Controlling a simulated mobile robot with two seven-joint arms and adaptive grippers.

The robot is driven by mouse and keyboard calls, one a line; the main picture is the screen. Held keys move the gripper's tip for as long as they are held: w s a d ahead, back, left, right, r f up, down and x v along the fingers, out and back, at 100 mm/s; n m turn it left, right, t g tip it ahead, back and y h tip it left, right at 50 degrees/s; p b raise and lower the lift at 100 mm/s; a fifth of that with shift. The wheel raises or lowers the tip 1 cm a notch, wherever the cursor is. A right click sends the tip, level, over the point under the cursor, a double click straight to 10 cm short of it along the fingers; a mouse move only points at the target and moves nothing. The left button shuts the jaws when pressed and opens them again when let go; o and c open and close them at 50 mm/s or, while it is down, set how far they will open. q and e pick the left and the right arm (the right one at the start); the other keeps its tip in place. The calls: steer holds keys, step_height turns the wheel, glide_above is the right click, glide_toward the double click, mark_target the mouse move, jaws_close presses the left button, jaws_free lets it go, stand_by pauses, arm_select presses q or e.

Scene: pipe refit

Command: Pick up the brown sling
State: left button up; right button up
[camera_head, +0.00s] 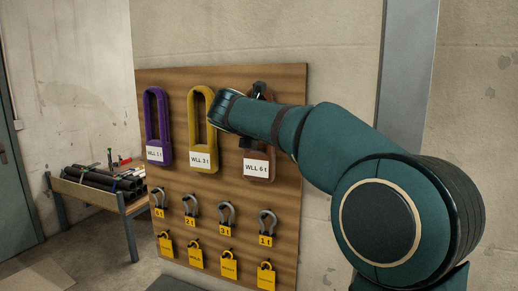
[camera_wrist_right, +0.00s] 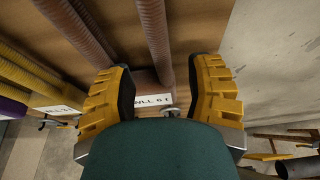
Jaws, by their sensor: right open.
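The brown sling (camera_head: 262,178) hangs on the wooden board, right of the other slings, with a white "WLL 6 t" label near its bottom. My right arm hides much of its upper part in the head view. In the right wrist view, the brown sling (camera_wrist_right: 154,40) shows as two strands. My right gripper (camera_wrist_right: 162,88) is open, its yellow fingers apart. One strand runs between the fingers and the other passes at the left finger. Whether the fingers touch the sling I cannot tell. My left gripper is not in view.
A yellow sling (camera_head: 193,130) and a purple sling (camera_head: 149,115) hang to the left on the board (camera_head: 290,235). Several shackles and yellow tags hang below. A bench with dark pipes (camera_head: 100,181) stands at the left. Bare wall lies right of the board.

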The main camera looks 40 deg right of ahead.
steer(key=shift+p+x, duration=0.7)
steer(key=shift+x, duration=2)
steer(key=shift+s, duration=0.1)
jaws_close()
steer(key=shift+r, duration=0.1)
